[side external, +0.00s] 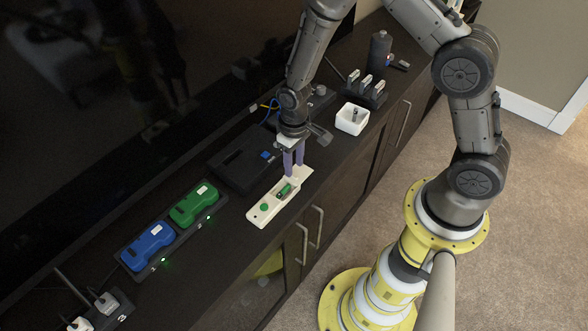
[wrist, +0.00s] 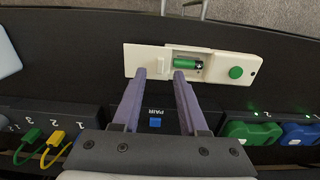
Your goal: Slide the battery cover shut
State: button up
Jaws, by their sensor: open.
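The cream battery unit (side external: 265,212) lies on the dark cabinet top, with a round green button (wrist: 236,72) at one end. Its open compartment shows a green battery (wrist: 187,64), also visible in the side view (side external: 284,191). The cream battery cover (wrist: 148,53) sits beside the compartment, on the end away from the button, with a small raised ridge. My gripper (wrist: 160,75) is open and points down over the cover, also in the side view (side external: 294,163). The ridge appears between the finger lines in the wrist view. I cannot tell whether the fingers touch anything.
A dark box with a blue PAIR button (wrist: 155,123) stands behind the unit. Green (side external: 194,205) and blue (side external: 148,246) handhelds sit in a dock to the left. A white cup-like bin (side external: 351,119) stands to the right. The cabinet's front edge is close to the unit.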

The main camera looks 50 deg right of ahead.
aim_at(294, 175)
jog(key=shift+f, duration=1.5)
grip_shut()
dwell(0.4)
